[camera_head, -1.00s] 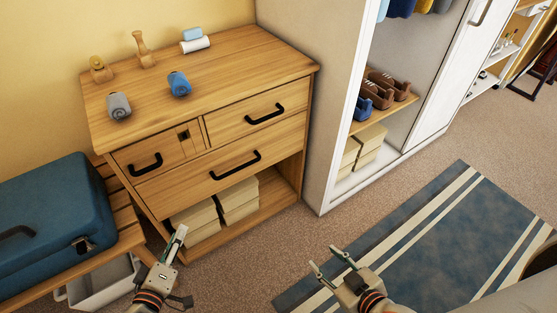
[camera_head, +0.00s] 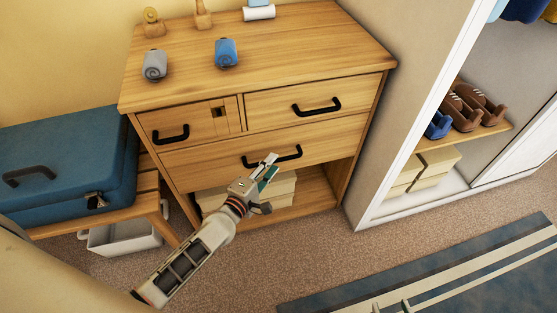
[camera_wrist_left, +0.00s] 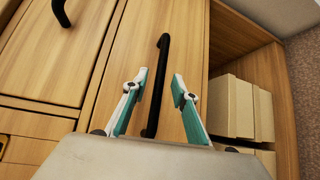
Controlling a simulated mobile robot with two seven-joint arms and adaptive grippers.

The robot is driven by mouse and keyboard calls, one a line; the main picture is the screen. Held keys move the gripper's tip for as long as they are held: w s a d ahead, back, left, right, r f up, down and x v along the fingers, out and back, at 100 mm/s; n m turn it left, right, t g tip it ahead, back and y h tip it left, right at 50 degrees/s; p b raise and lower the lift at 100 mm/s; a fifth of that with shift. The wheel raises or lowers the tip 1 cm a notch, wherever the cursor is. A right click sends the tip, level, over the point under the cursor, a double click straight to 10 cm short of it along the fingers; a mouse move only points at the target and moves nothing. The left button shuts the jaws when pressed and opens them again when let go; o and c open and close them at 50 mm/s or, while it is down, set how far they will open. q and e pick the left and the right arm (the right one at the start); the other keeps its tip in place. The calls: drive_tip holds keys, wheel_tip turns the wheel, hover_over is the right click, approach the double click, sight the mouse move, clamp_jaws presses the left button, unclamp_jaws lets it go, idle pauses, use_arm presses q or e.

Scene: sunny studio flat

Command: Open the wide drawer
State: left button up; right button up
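The wide drawer (camera_head: 210,162) is the long wooden front below two smaller drawers, and it looks closed. Its black bar handle (camera_head: 290,154) is partly hidden by my left gripper (camera_head: 270,162) in the head view. In the left wrist view my left gripper (camera_wrist_left: 160,77) is open, with one finger on each side of the black handle (camera_wrist_left: 154,100) and a gap on both sides. The fingers do not hold the handle. Of my right gripper (camera_head: 391,306), only two fingertips show at the bottom edge of the head view, spread apart and empty, away from the dresser.
Boxes (camera_head: 278,190) sit in the open shelf below. A blue suitcase (camera_head: 65,165) rests on a bench at left. An open wardrobe (camera_head: 400,130) stands at right.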

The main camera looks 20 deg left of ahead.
use_arm(q)
drive_tip(key=x, duration=0.2)
drive_tip(key=shift+w+f, duration=0.15)
drive_tip(key=shift+w, duration=0.2)
drive_tip(key=shift+w+d, duration=0.1)
drive_tip(key=shift+w, duration=0.05)
use_arm(e)
drive_tip(key=shift+w+r, duration=0.25)
use_arm(q)
drive_tip(key=shift+c, duration=0.4)
clamp_jaws()
use_arm(e)
drive_tip(key=shift+s+f, duration=0.1)
use_arm(q)
drive_tip(key=shift+d, duration=0.1)
